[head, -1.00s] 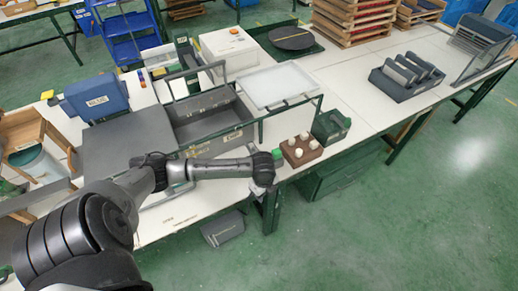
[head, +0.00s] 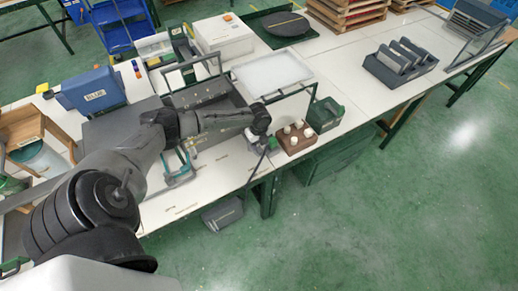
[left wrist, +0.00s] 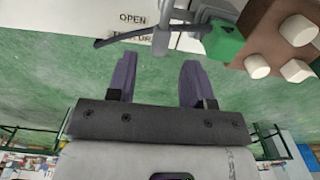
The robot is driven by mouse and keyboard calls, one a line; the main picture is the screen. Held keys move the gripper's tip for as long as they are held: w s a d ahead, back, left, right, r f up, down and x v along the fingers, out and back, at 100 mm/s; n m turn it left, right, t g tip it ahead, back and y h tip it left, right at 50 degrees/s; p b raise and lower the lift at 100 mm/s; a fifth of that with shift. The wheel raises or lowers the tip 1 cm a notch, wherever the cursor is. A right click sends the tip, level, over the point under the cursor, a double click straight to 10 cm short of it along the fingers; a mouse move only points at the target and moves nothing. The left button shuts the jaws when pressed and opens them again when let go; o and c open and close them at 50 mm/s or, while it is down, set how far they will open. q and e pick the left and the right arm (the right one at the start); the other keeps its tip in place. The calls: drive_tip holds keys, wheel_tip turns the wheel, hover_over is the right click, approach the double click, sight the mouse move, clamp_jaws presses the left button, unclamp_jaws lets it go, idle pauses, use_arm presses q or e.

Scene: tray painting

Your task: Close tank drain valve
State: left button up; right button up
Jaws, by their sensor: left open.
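The grey tank (head: 212,92) stands on the bench behind my left forearm. In the left wrist view, a grey pipe fitting (left wrist: 163,38) with a thin dark lever (left wrist: 125,34) sticks out at the bench edge, beside a printed OPEN label (left wrist: 132,19). I take this to be the drain valve. The lever points left from the fitting. My left gripper (left wrist: 157,80) is open, its two dark fingers apart with nothing between them, just short of the fitting in the picture. In the head view the fingers are largely hidden below the wrist. My right gripper is out of view.
A green block (left wrist: 222,41) sits right of the fitting, next to a brown holder (head: 296,140) with several white knobs. A teal-handled frame (head: 180,172) lies left on the bench. A white tray (head: 272,72) stands behind. Green floor in front is largely open.

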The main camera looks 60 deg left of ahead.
sight(259, 150)
use_arm(q)
drive_tip(key=shift+f, duration=2.15)
clamp_jaws()
